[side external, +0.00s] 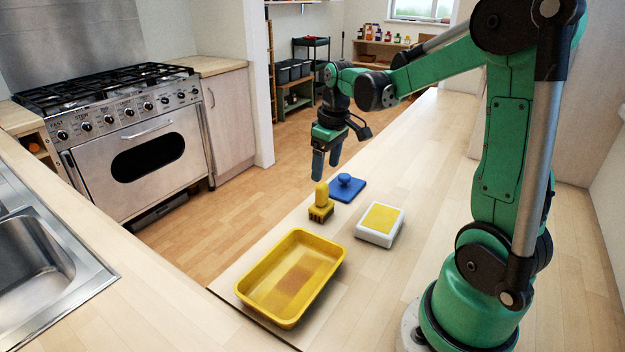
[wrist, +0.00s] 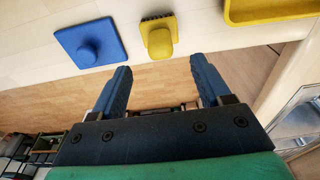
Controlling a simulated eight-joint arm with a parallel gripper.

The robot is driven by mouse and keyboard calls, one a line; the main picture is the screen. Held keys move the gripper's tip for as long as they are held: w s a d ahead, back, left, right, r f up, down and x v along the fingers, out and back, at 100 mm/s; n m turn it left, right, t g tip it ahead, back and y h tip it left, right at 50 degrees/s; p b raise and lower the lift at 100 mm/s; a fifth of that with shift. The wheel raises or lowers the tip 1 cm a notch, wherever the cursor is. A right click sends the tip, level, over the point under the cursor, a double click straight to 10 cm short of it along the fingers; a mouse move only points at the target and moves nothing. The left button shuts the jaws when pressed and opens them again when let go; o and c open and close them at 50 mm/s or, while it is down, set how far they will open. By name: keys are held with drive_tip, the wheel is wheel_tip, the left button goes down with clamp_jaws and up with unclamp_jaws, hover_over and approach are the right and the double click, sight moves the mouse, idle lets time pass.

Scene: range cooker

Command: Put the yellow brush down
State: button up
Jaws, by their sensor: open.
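The yellow brush (side external: 320,204) stands on the wooden counter with its bristles down and its rounded handle up. It also shows in the wrist view (wrist: 159,40), beyond my fingertips. My gripper (side external: 325,164) is above the brush, with its two blue fingers apart and nothing between them. In the wrist view my gripper (wrist: 160,72) has a clear gap between its fingers, and the brush is apart from both of them.
A blue knobbed lid-like piece (side external: 346,187) lies just behind the brush. A white box with a yellow top (side external: 380,224) is to the right. A yellow tray (side external: 291,277) lies in front. The counter edge is close on the left, with floor below.

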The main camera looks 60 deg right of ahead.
wheel_tip(320, 180, up, 4)
drive_tip(key=s+a+t, duration=0.2)
drive_tip(key=a+t, duration=0.1)
drive_tip(key=a, duration=0.5)
drive_tip(key=s+a+f+t, duration=0.1)
drive_tip(key=a+t, duration=0.1)
drive_tip(key=a, duration=0.6)
drive_tip(key=shift+s+a+t, duration=0.15)
drive_tip(key=shift+s+t, duration=0.2)
drive_tip(key=shift+t, duration=0.05)
drive_tip(key=shift+o, duration=0.5)
